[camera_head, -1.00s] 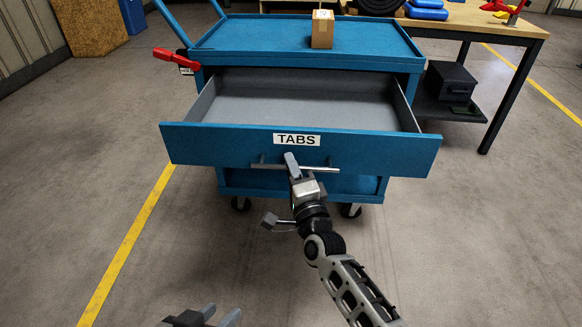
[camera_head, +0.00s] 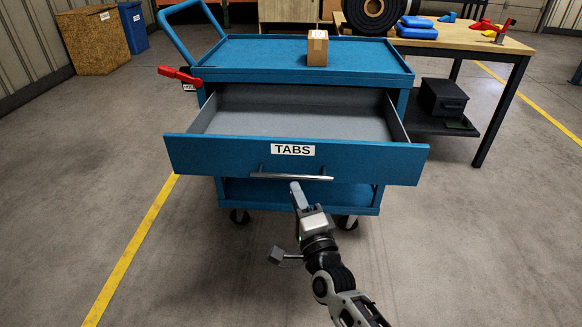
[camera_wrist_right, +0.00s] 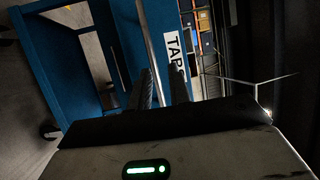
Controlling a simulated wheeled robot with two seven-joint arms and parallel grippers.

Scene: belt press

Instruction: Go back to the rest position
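The blue drawer (camera_head: 230,160) marked TABS is pulled out of the blue cart, and its inside looks empty. Its metal bar handle (camera_head: 275,177) runs across the front below the label. My right gripper (camera_head: 297,192) is just in front of and below the handle, in the lower middle of the head view. In the right wrist view, its two dark fingers (camera_wrist_right: 163,90) stand apart with the handle bar (camera_wrist_right: 148,45) seen ahead, close to them. Nothing appears held. My left gripper is out of view.
A cardboard box (camera_head: 317,50) stands on the cart top (camera_head: 250,55). A red lever (camera_head: 180,76) sticks out at the cart's left. A wooden workbench (camera_head: 460,38) with a black roll (camera_head: 375,12) stands at the back right. The floor around the cart is clear.

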